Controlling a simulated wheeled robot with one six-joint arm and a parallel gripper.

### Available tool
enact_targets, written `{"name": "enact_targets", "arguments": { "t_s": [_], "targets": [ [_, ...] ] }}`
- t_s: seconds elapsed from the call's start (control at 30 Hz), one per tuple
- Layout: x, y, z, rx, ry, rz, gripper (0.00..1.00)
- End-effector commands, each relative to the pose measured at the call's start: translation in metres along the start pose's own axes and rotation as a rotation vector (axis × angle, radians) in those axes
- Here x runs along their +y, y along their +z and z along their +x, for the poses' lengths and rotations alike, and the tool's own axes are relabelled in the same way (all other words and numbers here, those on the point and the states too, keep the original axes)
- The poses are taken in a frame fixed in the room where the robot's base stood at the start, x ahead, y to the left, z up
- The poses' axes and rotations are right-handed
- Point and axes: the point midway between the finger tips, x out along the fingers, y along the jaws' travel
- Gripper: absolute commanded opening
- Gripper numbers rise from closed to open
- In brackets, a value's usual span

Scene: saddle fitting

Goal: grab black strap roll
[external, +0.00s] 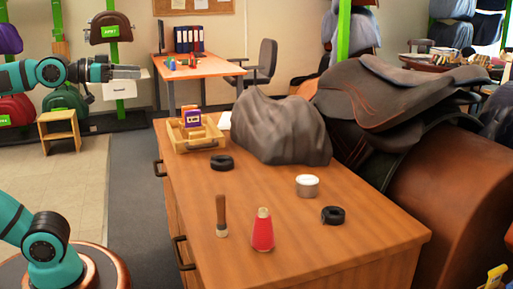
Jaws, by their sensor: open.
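Two black rolls lie on the wooden table in the external view. One black roll (221,166) lies flat near the tray at the back left. The other black roll (333,219) lies at the front right and shows a hole in its side. I cannot tell from this view which one is the strap roll. My gripper (138,72) is up at the upper left, well away from both rolls and pointing right. It is open, with nothing between its fingers.
On the wooden table (275,205) stand a red thread cone (262,234), a brown-handled tool (221,215), a white-topped tin (307,187), a wooden tray (200,146) with boxes, and a large grey covered lump (282,130). A saddle (400,100) rises behind, right.

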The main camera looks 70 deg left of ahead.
Motion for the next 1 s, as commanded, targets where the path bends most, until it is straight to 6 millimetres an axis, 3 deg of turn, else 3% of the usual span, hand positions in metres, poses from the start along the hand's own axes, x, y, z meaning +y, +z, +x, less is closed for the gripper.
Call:
{"name": "enact_targets", "arguments": {
  "t_s": [0.5, 1.0],
  "targets": [
    [0.041, -0.040, 0.128, -0.337, 0.070, -0.033, 0.87],
    [0.101, -0.040, 0.253, -0.663, 0.109, -0.036, 0.87]
  ]
}}
